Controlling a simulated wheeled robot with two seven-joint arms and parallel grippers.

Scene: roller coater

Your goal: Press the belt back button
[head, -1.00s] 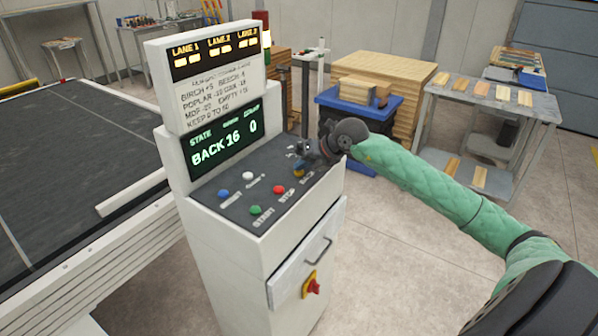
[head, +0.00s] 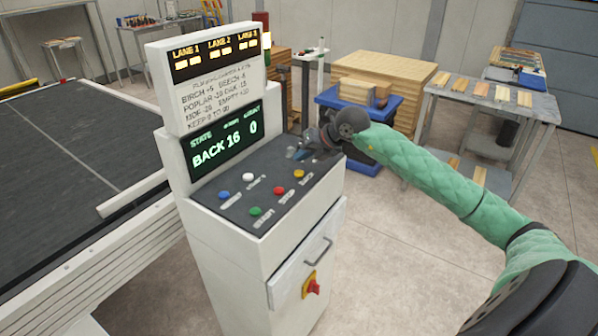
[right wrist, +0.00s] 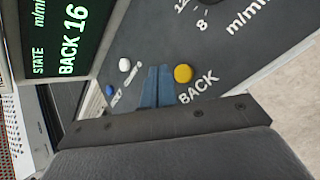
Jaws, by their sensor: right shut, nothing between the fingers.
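The yellow BACK button (head: 299,174) sits on the sloped dark panel of the white control console (head: 262,185). It shows uncovered in the head view and in the right wrist view (right wrist: 183,73). My right gripper (head: 297,154) is shut and empty, above the panel and behind the yellow button in the head view. The display (head: 223,143) reads BACK 16 and 0. My left gripper is not in view.
Red (head: 279,190), green (head: 255,211), white (head: 248,177) and blue (head: 223,195) buttons share the panel. A red rotary switch (head: 312,287) is on the console front. The dark conveyor belt (head: 60,150) lies left. A blue bin (head: 340,106) stands behind my right arm.

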